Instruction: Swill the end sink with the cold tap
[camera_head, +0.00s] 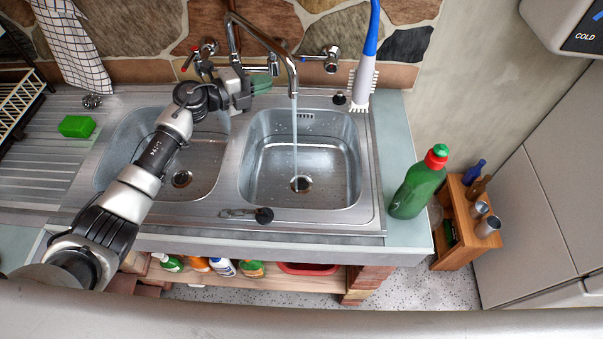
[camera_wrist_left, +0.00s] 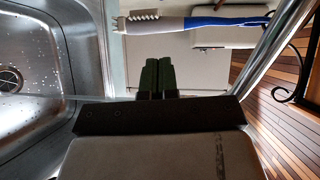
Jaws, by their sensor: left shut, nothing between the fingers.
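The end sink is the right-hand steel basin (camera_head: 260,165), with a drain at its bottom. Water (camera_head: 294,140) runs in a thin stream from the curved spout (camera_head: 265,40) into this basin near the drain. My left gripper (camera_head: 264,82) is shut and empty, behind the basins near the spout's base. In the left wrist view its dark fingers (camera_wrist_left: 157,76) are together, with the spout (camera_wrist_left: 268,60) to the right.
The left basin (camera_head: 150,140) lies under my left arm. A blue-handled brush (camera_head: 367,55) stands at the right back corner; it also shows in the wrist view (camera_wrist_left: 190,22). A green bottle (camera_head: 415,190) stands on the right ledge.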

